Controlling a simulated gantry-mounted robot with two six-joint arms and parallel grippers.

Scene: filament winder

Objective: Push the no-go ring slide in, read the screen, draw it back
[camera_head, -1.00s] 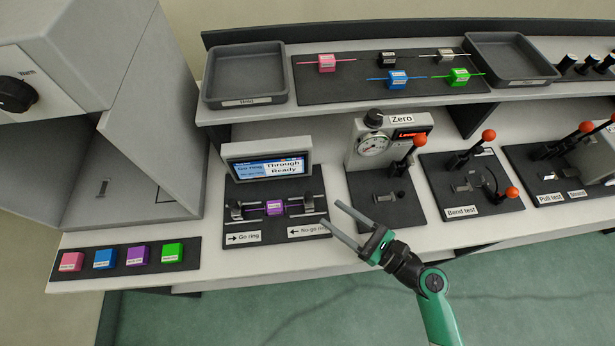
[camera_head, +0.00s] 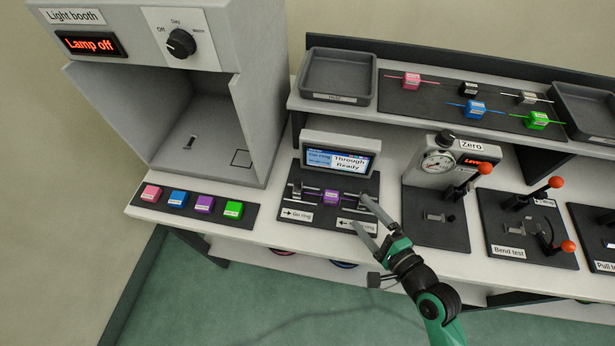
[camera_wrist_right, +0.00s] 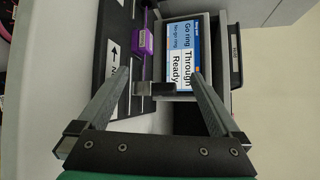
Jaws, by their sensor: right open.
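The ring gauge base (camera_head: 292,214) stands on the bench with a purple block (camera_head: 331,197) held in its middle between two dark slides. The no-go ring slide (camera_head: 360,200) is at the right end of the base; its label is partly covered by my gripper. The screen (camera_head: 337,163) behind reads "Go ring Through" and "No-go ring Ready". My right gripper (camera_head: 363,213) is open at the no-go end. In the right wrist view the slide's dark knob (camera_wrist_right: 155,89) lies between the spread fingers, with no visible contact. My left gripper is not in view.
A dial gauge stand (camera_head: 437,165) with a red-knobbed lever stands close to the right. A strip of coloured blocks (camera_head: 190,203) lies to the left, before the light booth (camera_head: 150,70). A shelf with trays (camera_head: 338,78) runs behind.

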